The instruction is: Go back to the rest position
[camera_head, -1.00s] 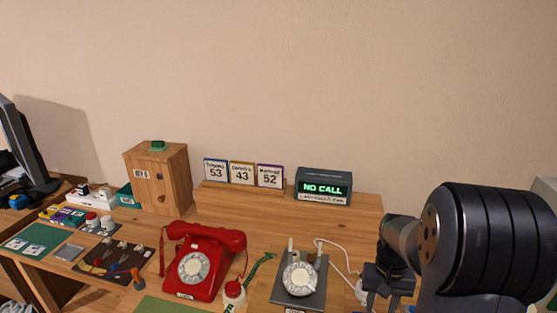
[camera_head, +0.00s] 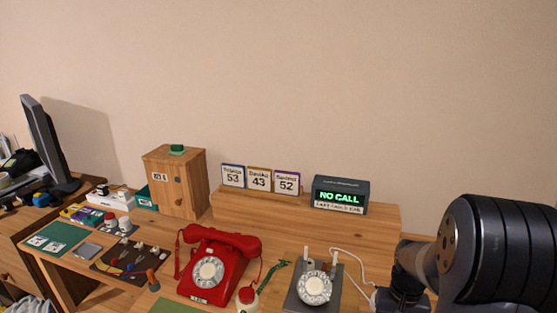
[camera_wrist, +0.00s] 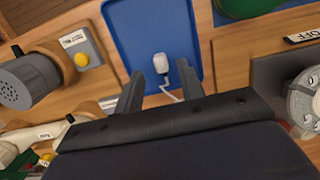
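My arm shows at the right edge of the head view, and the gripper itself is out of that picture. In the wrist view my gripper (camera_wrist: 160,72) has its two dark fingers spread apart with nothing held between them. A white plug-like piece on a white cord (camera_wrist: 160,63) shows beyond the fingertips, over a blue tray (camera_wrist: 122,25). I cannot tell how far it is from the fingers.
A red dial phone (camera_head: 215,265), a grey dial unit (camera_head: 313,288), a wooden box (camera_head: 175,182) and a "NO CALL" display (camera_head: 340,196) stand on the wooden desk. A monitor (camera_head: 45,145) is at the left. The wall behind is bare.

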